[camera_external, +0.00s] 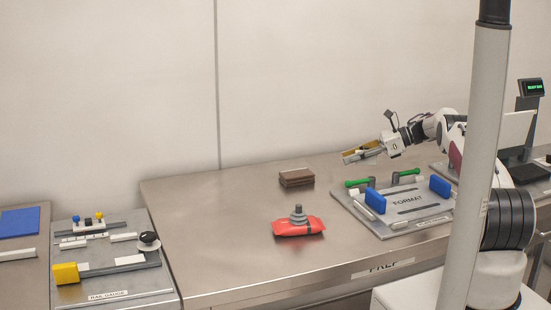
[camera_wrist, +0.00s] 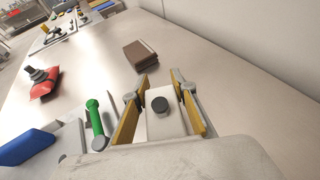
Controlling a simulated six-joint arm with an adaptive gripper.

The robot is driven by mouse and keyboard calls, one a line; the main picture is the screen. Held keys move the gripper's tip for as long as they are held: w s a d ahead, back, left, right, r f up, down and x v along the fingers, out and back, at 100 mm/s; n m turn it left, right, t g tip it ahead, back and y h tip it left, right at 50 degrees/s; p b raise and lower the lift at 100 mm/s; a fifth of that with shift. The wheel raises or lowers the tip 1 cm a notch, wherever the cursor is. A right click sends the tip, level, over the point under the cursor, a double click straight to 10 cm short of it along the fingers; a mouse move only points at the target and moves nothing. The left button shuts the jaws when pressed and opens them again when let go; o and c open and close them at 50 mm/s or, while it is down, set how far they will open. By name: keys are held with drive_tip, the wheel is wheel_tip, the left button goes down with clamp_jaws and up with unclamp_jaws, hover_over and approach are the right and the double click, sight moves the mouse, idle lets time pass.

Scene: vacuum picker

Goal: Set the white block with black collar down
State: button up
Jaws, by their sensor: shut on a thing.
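The white block with black collar (camera_wrist: 158,128) is between the two yellow-padded fingers of my gripper (camera_wrist: 158,82) in the wrist view. A dark round collar (camera_wrist: 188,107) shows on its face. My gripper is shut on the block. The block is too small to make out clearly there.
The FORMAT plate (camera_external: 408,221) carries blue blocks and green handles (camera_external: 357,183). A red pouch with a grey suction cup (camera_external: 298,225) lies mid-table. A brown stack (camera_external: 296,178) sits behind it. The table's left part is clear.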

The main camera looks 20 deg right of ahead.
sight(347, 175)
drive_tip(key=shift+f, duration=0.25)
drive_tip(key=shift+f, duration=1.85)
drive_tip(key=shift+f, duration=0.1)
drive_tip(key=o, duration=1.2)
drive_tip(key=shift+c, duration=0.2)
drive_tip(key=v, duration=1.2)
